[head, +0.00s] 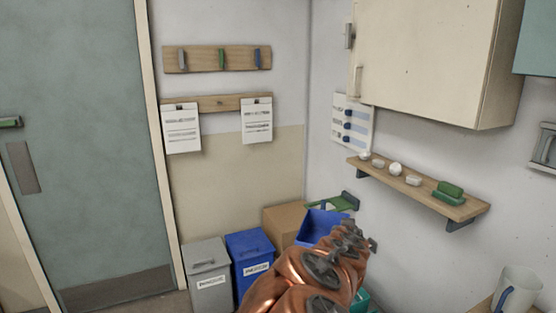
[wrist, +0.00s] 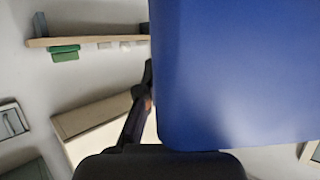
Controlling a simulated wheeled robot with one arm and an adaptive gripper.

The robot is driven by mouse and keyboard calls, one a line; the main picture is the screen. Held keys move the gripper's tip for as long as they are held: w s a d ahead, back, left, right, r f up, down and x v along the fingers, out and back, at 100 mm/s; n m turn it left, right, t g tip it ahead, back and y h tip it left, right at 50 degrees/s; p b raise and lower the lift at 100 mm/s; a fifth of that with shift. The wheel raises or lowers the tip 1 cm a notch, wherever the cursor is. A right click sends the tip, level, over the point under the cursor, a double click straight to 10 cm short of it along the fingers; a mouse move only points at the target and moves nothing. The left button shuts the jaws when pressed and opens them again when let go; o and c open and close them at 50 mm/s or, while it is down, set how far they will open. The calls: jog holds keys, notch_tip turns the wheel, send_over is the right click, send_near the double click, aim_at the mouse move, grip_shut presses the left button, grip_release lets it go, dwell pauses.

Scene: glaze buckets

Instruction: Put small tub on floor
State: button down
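The small blue tub (head: 322,228) is held up in the air in front of the far corner, tilted in the head view. It fills much of the wrist view (wrist: 235,75), close to the camera. My gripper (head: 346,230) is at the tub's right side in the head view, partly behind my copper-coloured arm. In the wrist view one dark finger (wrist: 142,100) lies against the tub's edge, and my gripper appears shut on the tub. The other finger is hidden. The floor (head: 140,303) shows only as a small strip at the bottom of the head view.
A wooden shelf (head: 425,193) with small items and a cream cabinet (head: 425,65) are on the right wall. A white jug (head: 518,285) stands lower right.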

jog(key=shift+r+p, duration=0.3)
jog(key=shift+r, duration=0.35)
notch_tip(320, 180, down, 3)
jog(key=shift+r+b, duration=0.2)
jog(key=shift+b, duration=0.85)
jog(key=shift+r, duration=0.15)
